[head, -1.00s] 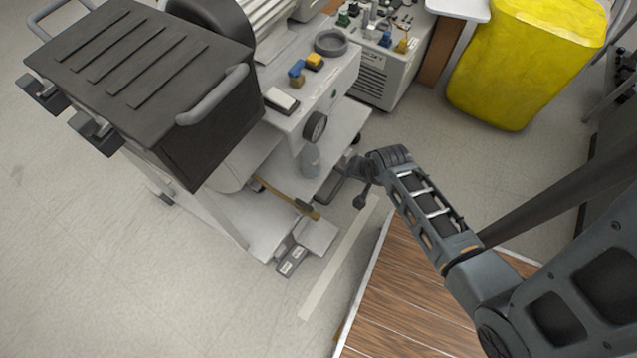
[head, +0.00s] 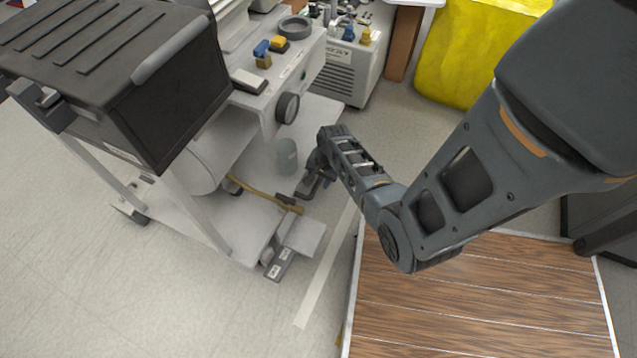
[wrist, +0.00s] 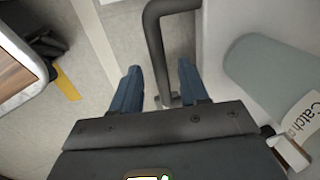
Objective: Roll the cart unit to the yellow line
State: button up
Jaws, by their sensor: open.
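The cart unit (head: 255,215) is a white wheeled frame with a dark ribbed box on top, at the left and middle of the head view. My gripper (head: 316,180) is at the cart's right side, low by the bottle and shelf. In the wrist view my gripper (wrist: 160,88) is open, with two blue fingers apart. A dark bent handle bar (wrist: 158,45) reaches down between the fingers; I cannot tell whether it touches them. A short yellow strip (wrist: 67,84), perhaps part of the yellow line, lies on the floor left of the fingers.
A wood-topped platform (head: 470,300) with a pale edge stands right of the cart. A pale strip (head: 325,268) lies on the floor between them. A yellow bin (head: 465,55) and a white compressor unit (head: 345,75) are behind. Floor at the lower left is clear.

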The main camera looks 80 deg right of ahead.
jog(key=shift+w+f, duration=0.1)
jog(key=shift+f, duration=0.45)
grip_shut()
dwell(0.4)
